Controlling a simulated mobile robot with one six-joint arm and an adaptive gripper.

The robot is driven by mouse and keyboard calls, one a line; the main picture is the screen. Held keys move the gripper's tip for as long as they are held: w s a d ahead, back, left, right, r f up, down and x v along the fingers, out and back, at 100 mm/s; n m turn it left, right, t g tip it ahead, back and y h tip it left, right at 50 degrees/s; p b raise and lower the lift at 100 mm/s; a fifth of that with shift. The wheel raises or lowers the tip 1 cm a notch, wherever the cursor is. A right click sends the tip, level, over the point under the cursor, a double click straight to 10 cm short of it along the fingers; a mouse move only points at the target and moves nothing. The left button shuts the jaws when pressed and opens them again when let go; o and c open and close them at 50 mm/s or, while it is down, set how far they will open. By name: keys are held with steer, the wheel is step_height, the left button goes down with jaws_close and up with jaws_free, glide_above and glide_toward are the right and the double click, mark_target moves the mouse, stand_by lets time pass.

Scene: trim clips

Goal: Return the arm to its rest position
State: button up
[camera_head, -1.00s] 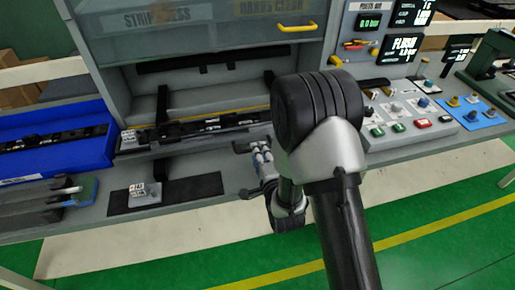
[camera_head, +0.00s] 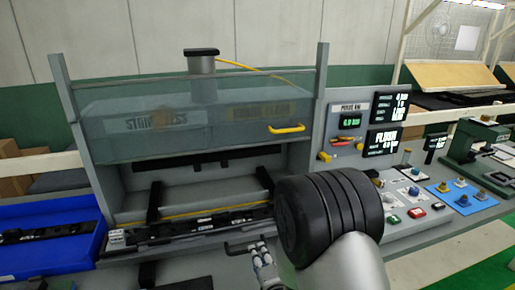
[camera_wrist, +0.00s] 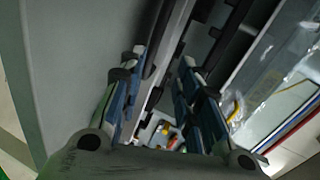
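My arm (camera_head: 330,215) stands in front of the bench, its dark rounded joint covering part of the bench's right-middle area. My gripper (camera_wrist: 160,85) shows in the wrist view with its two blue-grey fingers apart and nothing between them. In the head view only a small part of the gripper shows at the lower edge, left of the dark joint. It is in front of the press station (camera_head: 205,180), near a dark trim strip (camera_head: 190,232) lying along the front. I cannot tell how far the gripper is from the bench.
A blue tray (camera_head: 75,213) with a dark strip stands at the left. A control panel (camera_head: 425,200) with buttons and displays (camera_head: 385,140) is at the right. A yellow handle (camera_head: 286,129) sits on the clear press guard. Floor at the lower right looks clear.

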steer(key=s+d+r+n+g+h, duration=0.3)
steer(key=s+d+r+n+g, duration=0.35)
steer(key=r, duration=0.65)
steer(key=s+d+r+n+g, duration=0.1)
steer(key=s+d+r+n, duration=0.1)
steer(key=s, duration=1)
steer(key=s+d+r+n+g, duration=0.2)
steer(key=s+d+n, duration=0.3)
steer(key=s, duration=0.6)
steer(key=shift+s+r+h, duration=0.2)
steer(key=shift+s+h, duration=0.2)
